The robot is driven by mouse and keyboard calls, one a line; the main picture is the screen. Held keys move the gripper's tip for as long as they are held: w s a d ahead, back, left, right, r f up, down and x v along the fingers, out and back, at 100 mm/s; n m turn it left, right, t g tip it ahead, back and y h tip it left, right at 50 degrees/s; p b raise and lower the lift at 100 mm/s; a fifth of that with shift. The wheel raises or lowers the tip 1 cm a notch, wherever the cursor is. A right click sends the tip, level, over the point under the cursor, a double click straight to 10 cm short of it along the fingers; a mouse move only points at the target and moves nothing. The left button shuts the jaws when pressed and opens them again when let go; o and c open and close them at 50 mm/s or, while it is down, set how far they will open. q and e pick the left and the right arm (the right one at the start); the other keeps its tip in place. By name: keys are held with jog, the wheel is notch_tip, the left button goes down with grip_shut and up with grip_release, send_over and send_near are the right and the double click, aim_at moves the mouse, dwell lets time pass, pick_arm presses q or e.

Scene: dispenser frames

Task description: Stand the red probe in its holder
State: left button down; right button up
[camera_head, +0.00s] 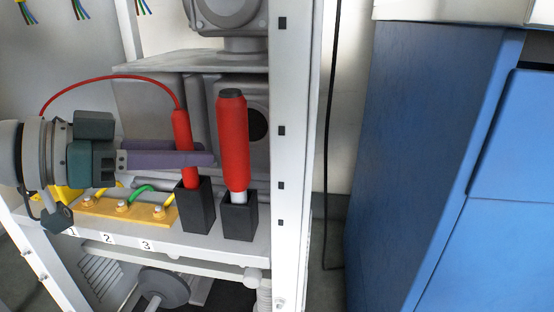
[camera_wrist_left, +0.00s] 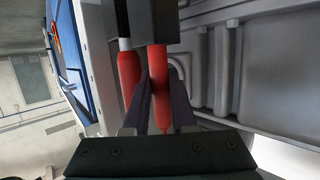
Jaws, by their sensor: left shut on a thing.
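The slim red probe (camera_head: 181,128) has a red cable at its top. It leans slightly, and its lower end is at the mouth of the left black holder (camera_head: 197,212), with the tip hidden there. My left gripper (camera_head: 200,158) reaches in from the left and is shut on the probe above the holder. In the left wrist view the probe (camera_wrist_left: 158,75) lies between the dark fingers (camera_wrist_left: 162,92), its far end running to the black holder (camera_wrist_left: 160,20). My right gripper is not in view.
A thicker red device (camera_head: 232,140) with a dark top stands in the right black holder (camera_head: 240,220), close beside. A yellow terminal block (camera_head: 125,210) with wires sits left of the holders. A white frame post (camera_head: 293,150) rises at right, with a blue cabinet (camera_head: 430,150) beyond.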

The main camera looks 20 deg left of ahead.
pick_arm(q)
notch_tip(320, 180, down, 2)
jog(key=shift+f+b, duration=0.2)
jog(key=shift+b, duration=0.1)
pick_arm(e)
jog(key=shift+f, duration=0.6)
pick_arm(q)
jog(key=shift+f, duration=0.1)
jog(key=c, duration=1.2)
grip_release()
jog(key=o, duration=0.5)
jog(key=shift+c, duration=0.2)
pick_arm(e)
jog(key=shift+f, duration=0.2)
